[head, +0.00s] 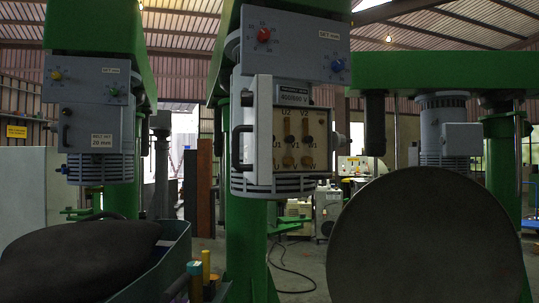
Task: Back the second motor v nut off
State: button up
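The centre motor (285,182) hangs on a green stand, and its terminal box (265,150) faces me with the terminal board exposed. The board (298,150) carries labels U2, V2, U1, V1, W1 and, along the bottom, U, V and W. The V nut (305,161) looks like the brass-coloured middle one of the bottom row; its thread and seating are too small to make out. Nothing is touching it. My gripper is not in view.
A large grey disc (425,240) fills the lower right. A blue-green bin (160,265) with a dark rounded object (75,255) stands at lower left, brass and green-topped pieces (200,270) beside it. Other motors hang left (100,165) and right (445,125). A cable lies on the floor.

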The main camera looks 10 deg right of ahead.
aim_at(288, 161)
jog(key=k, duration=0.6)
jog(key=z, duration=0.45)
jog(key=i, duration=1)
jog(key=u, duration=0.55)
